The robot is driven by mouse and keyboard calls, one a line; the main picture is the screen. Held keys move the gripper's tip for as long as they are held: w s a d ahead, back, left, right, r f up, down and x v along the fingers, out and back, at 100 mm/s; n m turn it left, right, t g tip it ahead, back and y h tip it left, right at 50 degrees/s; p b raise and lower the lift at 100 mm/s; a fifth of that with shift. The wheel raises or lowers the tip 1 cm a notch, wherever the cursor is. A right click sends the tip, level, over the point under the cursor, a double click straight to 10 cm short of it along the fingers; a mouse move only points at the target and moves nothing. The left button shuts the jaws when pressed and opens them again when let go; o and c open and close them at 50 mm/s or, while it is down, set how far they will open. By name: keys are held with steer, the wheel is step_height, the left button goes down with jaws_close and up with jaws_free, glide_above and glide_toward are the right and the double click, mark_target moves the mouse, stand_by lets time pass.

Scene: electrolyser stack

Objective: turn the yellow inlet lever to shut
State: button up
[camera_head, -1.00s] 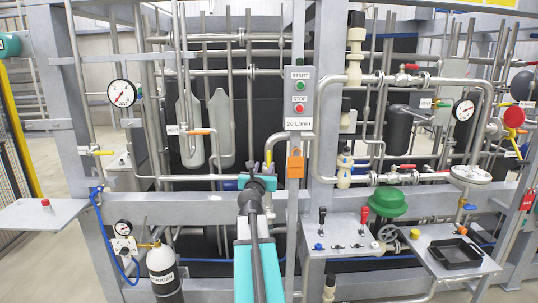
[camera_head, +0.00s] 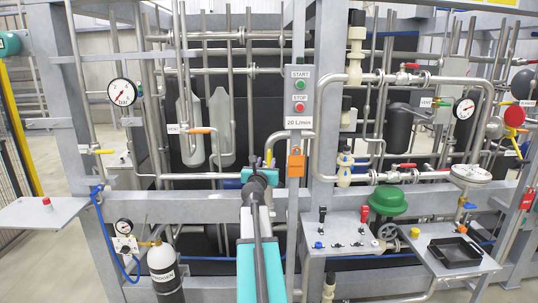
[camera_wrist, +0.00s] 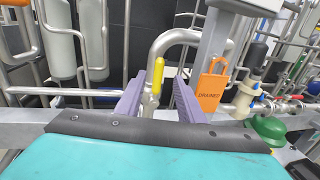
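The yellow lever (camera_wrist: 157,77) stands upright on a small valve on the pipe that bends over behind it in the wrist view. It runs roughly in line with the upright run of pipe. In the head view it shows as a small yellow piece (camera_head: 269,156) just above my gripper (camera_head: 262,173). In the wrist view the two purple fingers of my gripper (camera_wrist: 158,86) are apart, one on each side of the lever and valve. I see gaps beside the lever, and no clear contact. In the head view my arm hides the lower part of the valve.
An orange tag (camera_wrist: 211,90) hangs close to the right finger. The post with the START/STOP box (camera_head: 299,98) stands right of the gripper. Another yellow-handled valve (camera_head: 103,152) is at the left. A green dome (camera_head: 388,201) and black tray (camera_head: 455,252) are at the right.

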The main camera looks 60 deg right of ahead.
mark_target(269, 154)
steer(key=shift+p+x, duration=0.7)
steer(key=shift+x, duration=4.45)
steer(key=shift+c, duration=0.3)
jaws_close()
steer(key=shift+f, duration=0.1)
